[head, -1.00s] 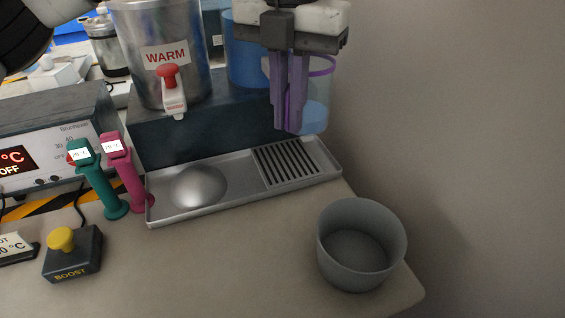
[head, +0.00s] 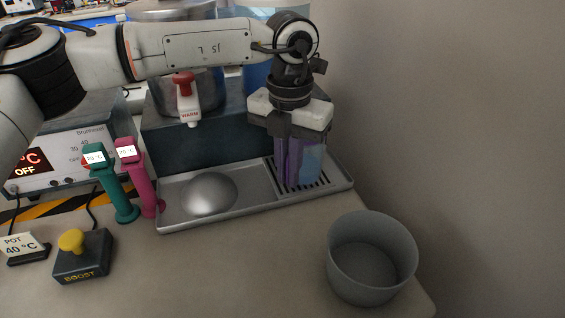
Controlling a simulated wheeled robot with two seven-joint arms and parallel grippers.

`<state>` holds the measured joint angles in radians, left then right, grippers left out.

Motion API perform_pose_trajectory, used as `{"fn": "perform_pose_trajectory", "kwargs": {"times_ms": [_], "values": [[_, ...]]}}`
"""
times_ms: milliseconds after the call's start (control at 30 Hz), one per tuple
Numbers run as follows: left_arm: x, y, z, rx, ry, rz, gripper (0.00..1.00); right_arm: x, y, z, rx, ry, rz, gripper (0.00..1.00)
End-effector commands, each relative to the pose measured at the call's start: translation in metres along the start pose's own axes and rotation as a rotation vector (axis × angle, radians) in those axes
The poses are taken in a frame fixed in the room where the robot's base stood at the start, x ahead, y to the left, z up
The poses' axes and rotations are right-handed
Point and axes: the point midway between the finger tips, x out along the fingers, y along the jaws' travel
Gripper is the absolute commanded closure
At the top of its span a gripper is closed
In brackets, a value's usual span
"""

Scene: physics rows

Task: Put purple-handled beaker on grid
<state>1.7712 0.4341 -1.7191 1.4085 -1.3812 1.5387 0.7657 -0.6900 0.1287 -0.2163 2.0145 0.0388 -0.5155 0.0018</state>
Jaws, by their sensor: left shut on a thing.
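The purple-handled beaker (head: 313,163) is clear with blue liquid in it. It is upright over the slatted grid (head: 282,180) at the right end of the metal tray, and its bottom looks at or very near the slats; I cannot tell whether it touches. My right gripper is not in view.
A domed plate (head: 209,193) sits in the tray's left part. Teal (head: 112,185) and pink (head: 138,180) handled probes stand at its left. A grey bowl (head: 372,258) stands front right. A red-handled tap (head: 186,95) is behind.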

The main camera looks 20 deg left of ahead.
Motion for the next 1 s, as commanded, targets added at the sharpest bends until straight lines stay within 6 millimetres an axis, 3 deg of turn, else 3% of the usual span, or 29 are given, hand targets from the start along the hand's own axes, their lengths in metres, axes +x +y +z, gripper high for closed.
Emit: {"fn": "perform_pose_trajectory", "kwargs": {"times_ms": [200,300,667,700,800,1000], "values": [[0.002,0.024,0.021,-0.002,0.001,0.001,1.00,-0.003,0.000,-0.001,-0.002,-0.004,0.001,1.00],[0.011,0.022,0.020,0.000,0.001,0.000,1.00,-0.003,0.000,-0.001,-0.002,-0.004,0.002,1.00],[0.015,0.022,0.020,-0.001,0.000,-0.001,1.00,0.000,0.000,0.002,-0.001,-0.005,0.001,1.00],[0.016,0.022,0.020,-0.001,0.001,0.000,0.89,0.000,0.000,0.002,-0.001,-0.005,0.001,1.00],[0.015,0.022,0.020,-0.001,0.001,0.000,0.72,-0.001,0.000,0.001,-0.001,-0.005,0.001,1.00],[0.015,0.022,0.020,-0.001,0.001,0.000,0.72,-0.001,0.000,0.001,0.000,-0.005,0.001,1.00]]}}
